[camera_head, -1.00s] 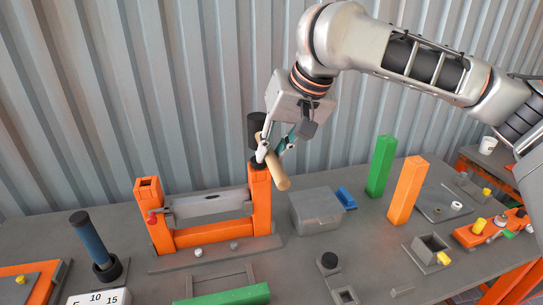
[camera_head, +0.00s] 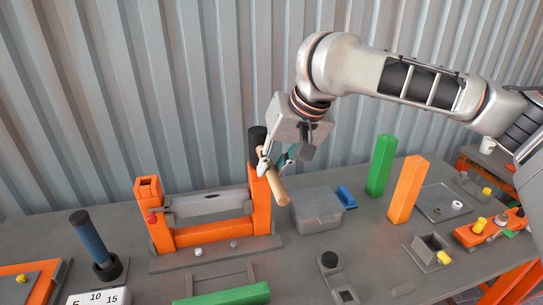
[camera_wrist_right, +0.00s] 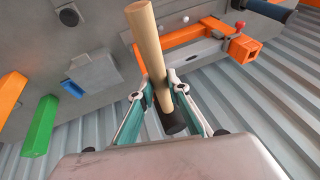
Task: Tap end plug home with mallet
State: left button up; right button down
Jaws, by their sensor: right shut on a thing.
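The mallet has a black head (camera_head: 257,146) and a light wooden handle (camera_head: 279,190). My right gripper (camera_head: 273,164) is shut on the handle and holds it tilted, its free end low and to the right. The head is over the top of the right orange post (camera_head: 260,203) of the frame; whether it touches is unclear. The end plug is hidden behind the head and gripper. In the right wrist view, the handle (camera_wrist_right: 150,50) lies between the fingers (camera_wrist_right: 157,98), with the dark head (camera_wrist_right: 173,122) beyond. My left gripper is not in view.
The left orange post (camera_head: 156,215) has an open square top. A grey box (camera_head: 317,210) stands close right of the frame. Green (camera_head: 382,165) and orange (camera_head: 407,190) upright bars stand farther right. A blue cylinder (camera_head: 90,241) stands at left. The ribbed wall is close behind.

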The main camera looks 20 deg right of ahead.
jog(key=shift+f, duration=0.25)
dwell(0.3)
jog(key=shift+r, duration=2.05)
